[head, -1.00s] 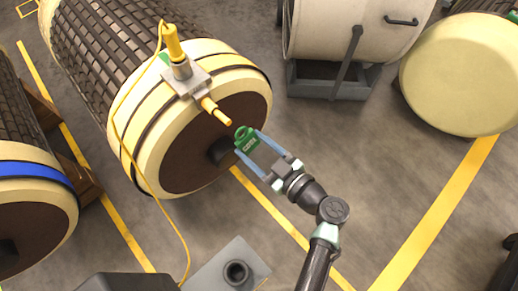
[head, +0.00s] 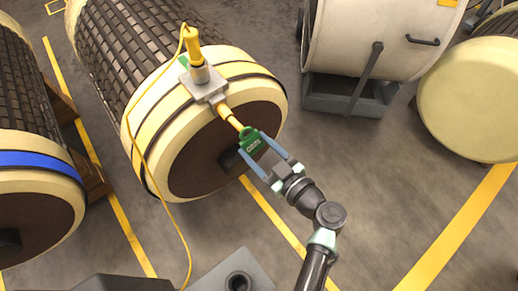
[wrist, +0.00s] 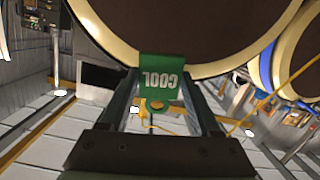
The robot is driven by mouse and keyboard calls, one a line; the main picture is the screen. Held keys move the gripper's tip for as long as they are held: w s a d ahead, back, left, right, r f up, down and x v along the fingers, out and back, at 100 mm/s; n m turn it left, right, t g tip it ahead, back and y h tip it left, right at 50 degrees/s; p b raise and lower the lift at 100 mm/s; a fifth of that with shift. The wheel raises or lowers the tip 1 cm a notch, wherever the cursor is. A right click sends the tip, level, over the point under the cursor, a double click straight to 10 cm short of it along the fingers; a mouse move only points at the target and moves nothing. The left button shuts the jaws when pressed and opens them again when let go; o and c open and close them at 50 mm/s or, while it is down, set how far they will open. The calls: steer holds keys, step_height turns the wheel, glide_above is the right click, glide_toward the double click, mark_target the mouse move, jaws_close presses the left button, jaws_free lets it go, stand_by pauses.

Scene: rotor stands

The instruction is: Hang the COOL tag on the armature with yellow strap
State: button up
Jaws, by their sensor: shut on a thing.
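The green COOL tag (head: 254,145) is held between the fingers of my gripper (head: 252,143), which is shut on it. In the wrist view the tag (wrist: 163,70) shows its white lettering upside down. The armature with the yellow strap (head: 190,165) is a large cream and brown drum. A grey bracket on its rim carries a yellow peg (head: 230,117) pointing at my gripper. The tag's top meets the peg's outer end in the head view. I cannot tell whether the tag's loop is around the peg or only in front of it.
An armature with a blue strap (head: 38,162) stands at the left. A yellow cable (head: 150,190) hangs down from the bracket. A white drum on a grey stand (head: 345,96) and a cream round drum (head: 470,100) are at the right. The floor right of my arm is clear.

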steer(key=shift+b+x, duration=0.75)
steer(key=shift+x, duration=0.1)
stand_by(0.8)
steer(key=shift+b+x, duration=0.8)
steer(key=shift+x, duration=0.3)
steer(key=shift+f, duration=0.1)
steer(key=shift+f+b, duration=0.25)
steer(key=shift+b, duration=0.4)
steer(key=o, duration=1.5)
steer(key=shift+v, duration=4.45)
